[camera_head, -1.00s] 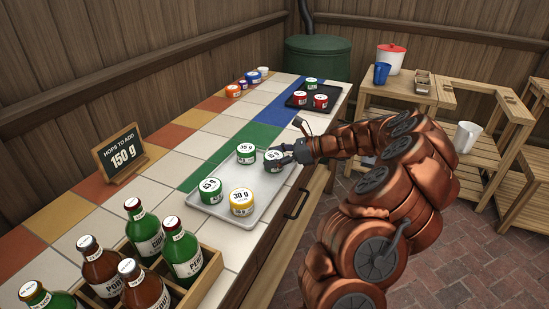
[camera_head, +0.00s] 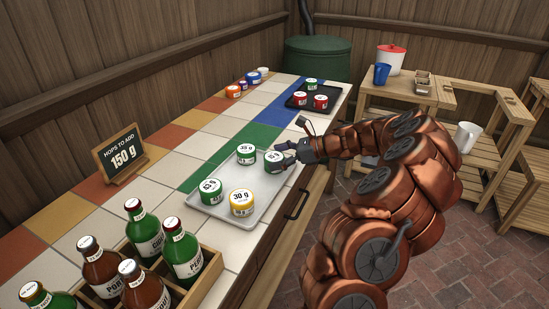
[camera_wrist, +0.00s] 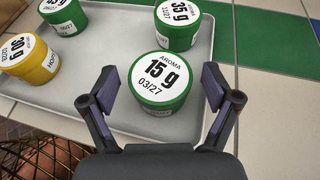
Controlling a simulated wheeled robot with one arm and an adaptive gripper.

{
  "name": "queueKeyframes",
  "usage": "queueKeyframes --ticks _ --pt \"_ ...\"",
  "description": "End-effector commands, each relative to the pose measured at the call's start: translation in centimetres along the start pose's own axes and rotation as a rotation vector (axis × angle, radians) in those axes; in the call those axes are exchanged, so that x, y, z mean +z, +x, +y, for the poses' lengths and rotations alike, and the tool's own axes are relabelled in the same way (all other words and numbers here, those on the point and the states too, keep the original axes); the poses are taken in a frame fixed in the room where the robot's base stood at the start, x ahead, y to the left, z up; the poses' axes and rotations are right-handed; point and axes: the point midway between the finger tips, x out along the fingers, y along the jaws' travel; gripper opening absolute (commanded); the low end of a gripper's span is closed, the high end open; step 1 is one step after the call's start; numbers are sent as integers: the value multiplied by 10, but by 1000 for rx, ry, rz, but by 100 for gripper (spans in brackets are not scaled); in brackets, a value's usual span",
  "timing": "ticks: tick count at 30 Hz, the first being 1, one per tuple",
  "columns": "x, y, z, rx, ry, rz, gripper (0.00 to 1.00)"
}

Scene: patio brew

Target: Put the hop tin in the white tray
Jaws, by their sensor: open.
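The white tray (camera_head: 225,207) lies on the tiled counter in the head view and holds several hop tins. A green tin marked 15 g (camera_wrist: 161,82) stands upright at the tray's right end, between and just ahead of my gripper's fingers. In the head view this tin (camera_head: 273,161) is beside the fingertips. My gripper (camera_wrist: 160,88) is open, with nothing held. A green 35 g tin (camera_wrist: 177,22), a yellow 30 g tin (camera_wrist: 30,56) and another green tin (camera_wrist: 63,16) also stand in the tray. In the wrist view the tray (camera_wrist: 110,70) shows its pale floor.
A black tray (camera_head: 314,107) with two red tins and a green tin stands at the far end. Orange and blue tins (camera_head: 240,86) stand behind. A crate of bottles (camera_head: 180,290) is in front. A sign (camera_head: 121,154) reads 150 g.

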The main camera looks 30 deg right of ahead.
Motion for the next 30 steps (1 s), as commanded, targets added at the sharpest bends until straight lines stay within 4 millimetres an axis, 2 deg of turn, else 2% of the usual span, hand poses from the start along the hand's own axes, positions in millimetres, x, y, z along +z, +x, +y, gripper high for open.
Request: queueKeyframes --ticks 9,15,21,30 --pt "0 -60 -1 -6 2 1 88" --pt "0 -93 -1 -7 0 2 88" --pt "0 -108 0 0 1 0 88" --pt "0 -111 0 0 1 0 88"
